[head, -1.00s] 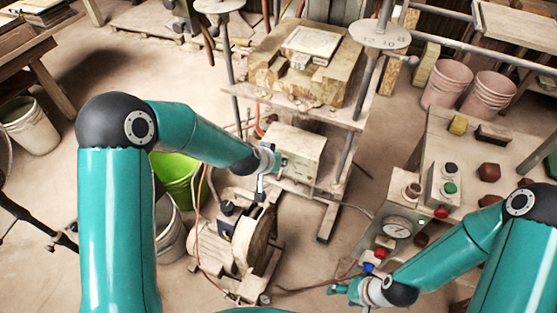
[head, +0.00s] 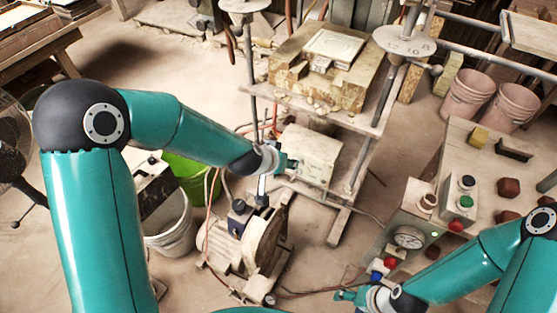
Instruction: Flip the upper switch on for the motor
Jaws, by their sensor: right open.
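The motor (head: 228,243) with its large wheel stands on the floor at the lower middle. A cream box (head: 318,150) sits above and right of it on the press frame. A control box (head: 462,190) with a dark and a green button stands at the right, beside a gauge panel (head: 400,235). I cannot tell which part is the upper switch. My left gripper (head: 286,164) is at the left side of the cream box; its jaws are too small to read, and contact is unclear. My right gripper (head: 347,296) is open, below and left of the gauge panel, near blue and red knobs.
The press (head: 318,75) with its tile block rises behind the cream box. A white bucket (head: 172,242) and a green bin (head: 190,178) stand left of the motor. Hoses and cables run around the motor. Two pink buckets (head: 468,92) stand at the back right.

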